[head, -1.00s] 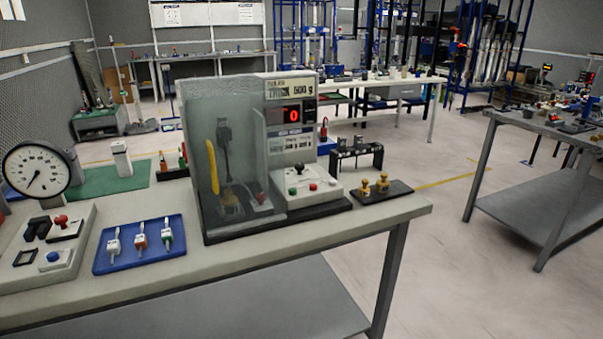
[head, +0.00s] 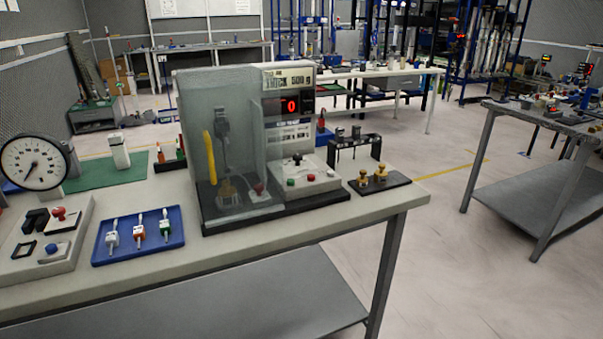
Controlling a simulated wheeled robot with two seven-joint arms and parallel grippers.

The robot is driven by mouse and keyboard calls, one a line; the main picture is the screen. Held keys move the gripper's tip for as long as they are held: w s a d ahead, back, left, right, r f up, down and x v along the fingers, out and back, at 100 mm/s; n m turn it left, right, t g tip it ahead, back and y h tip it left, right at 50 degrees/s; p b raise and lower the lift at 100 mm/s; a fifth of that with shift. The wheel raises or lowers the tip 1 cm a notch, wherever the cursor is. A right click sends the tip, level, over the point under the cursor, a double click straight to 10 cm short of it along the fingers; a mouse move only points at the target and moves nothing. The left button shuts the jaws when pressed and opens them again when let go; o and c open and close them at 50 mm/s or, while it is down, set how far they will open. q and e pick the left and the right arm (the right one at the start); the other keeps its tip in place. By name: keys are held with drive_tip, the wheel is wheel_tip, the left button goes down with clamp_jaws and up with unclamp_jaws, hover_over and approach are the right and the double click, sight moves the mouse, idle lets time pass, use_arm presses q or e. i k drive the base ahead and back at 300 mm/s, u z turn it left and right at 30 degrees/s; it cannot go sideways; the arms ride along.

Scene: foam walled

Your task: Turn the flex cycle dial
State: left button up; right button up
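A foam test machine (head: 225,140) with a clear-walled chamber stands on the near bench. Its sign reads "THICK 500 g" and its red display (head: 291,106) shows 0. The sloped control panel (head: 305,178) at its front right has a black knob (head: 297,159), a green button (head: 291,182) and a red button (head: 311,177). The black knob may be the flex cycle dial, but I cannot read a label by it. Neither of my grippers is in view.
A blue tray (head: 180,239) with several small tools, a round gauge (head: 35,162) and a grey panel (head: 45,266) lie left of the machine. Brass weights (head: 371,173) stand to its right. The floor (head: 440,260) right of the near bench (head: 330,232) is clear.

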sight(296, 157)
drive_tip(key=z, duration=1.9)
drive_tip(key=i, duration=1.95)
drive_tip(key=u, duration=1.75)
